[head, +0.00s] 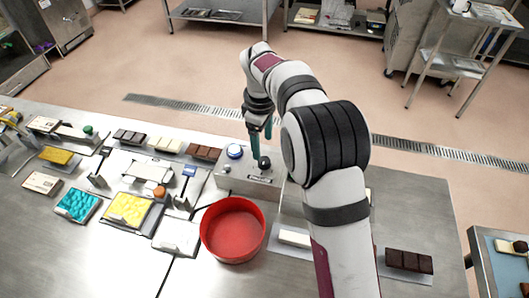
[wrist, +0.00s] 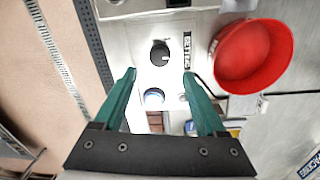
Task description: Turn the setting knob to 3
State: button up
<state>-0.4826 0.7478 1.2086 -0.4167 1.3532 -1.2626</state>
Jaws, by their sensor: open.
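The black setting knob (wrist: 160,53) sits on the pale face of a control box (head: 232,180). A small light mark shows on the knob, but I cannot read any scale number around it. A dark label reading "SETTING" (wrist: 187,50) is beside the knob in the wrist view. The knob also shows in the head view (head: 264,162), close to my gripper's fingers. My gripper (wrist: 160,74) is open and empty, its two teal fingers pointing towards the box. In the wrist view the knob lies just beyond the gap between the fingertips; contact is not visible.
A blue button (head: 235,152) is on the same box, left of the knob. A red bowl (head: 205,232) stands in front of the box. Moulds and chocolate bars (head: 409,260) lie around on the steel table (head: 60,240).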

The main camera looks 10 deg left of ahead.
aim_at(264, 160)
jog(key=f, duration=0.7)
jog(key=shift+w, duration=0.2)
jog(key=shift+r, duration=0.1)
grip_shut()
